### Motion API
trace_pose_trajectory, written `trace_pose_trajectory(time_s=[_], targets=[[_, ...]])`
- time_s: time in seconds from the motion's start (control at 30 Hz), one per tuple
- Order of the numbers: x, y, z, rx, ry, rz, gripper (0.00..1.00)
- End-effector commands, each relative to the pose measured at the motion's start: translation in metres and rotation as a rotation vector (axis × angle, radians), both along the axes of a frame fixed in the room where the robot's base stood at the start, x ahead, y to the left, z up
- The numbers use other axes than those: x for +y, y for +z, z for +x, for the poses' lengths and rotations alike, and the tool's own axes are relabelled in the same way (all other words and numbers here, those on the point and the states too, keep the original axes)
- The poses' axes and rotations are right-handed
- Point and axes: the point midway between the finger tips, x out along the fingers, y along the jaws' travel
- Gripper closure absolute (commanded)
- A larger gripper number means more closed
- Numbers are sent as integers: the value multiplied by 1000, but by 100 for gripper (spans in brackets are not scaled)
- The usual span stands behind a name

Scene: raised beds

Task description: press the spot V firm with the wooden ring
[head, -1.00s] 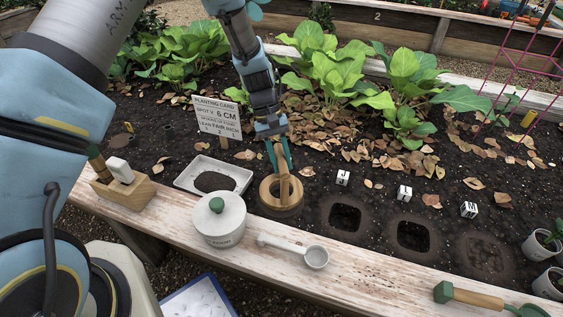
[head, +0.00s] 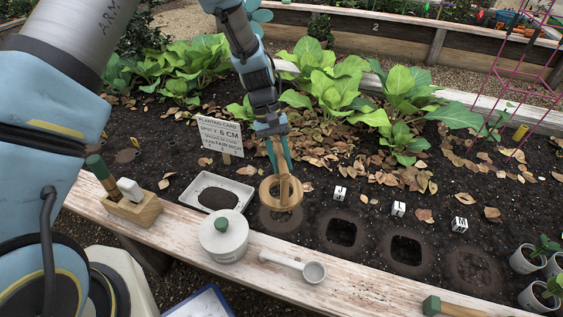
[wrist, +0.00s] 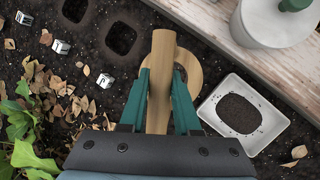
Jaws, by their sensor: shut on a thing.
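No letter V is readable on any marker; a marker for this patch may be hidden behind the ring or gripper. The planting card (head: 221,134) names a spot, seemingly V, and 6 CM.
White letter cubes (head: 340,193) stand behind two open holes (head: 341,233) and a filled patch (head: 473,268) to the right. A soil tray (head: 245,188), lidded pot (head: 224,245), scoop (head: 312,271) and wooden block (head: 137,209) are near the front plank. Seedling pots stand at right.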

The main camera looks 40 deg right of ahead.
Motion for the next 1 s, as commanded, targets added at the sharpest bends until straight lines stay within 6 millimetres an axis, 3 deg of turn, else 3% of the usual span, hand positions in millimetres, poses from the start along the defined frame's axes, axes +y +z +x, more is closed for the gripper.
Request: trace_pose_trajectory(time_s=[0.7,1.0], targets=[[0,58,0,1,-1,-1,100],[0,59,0,1,-1,-1,100]])
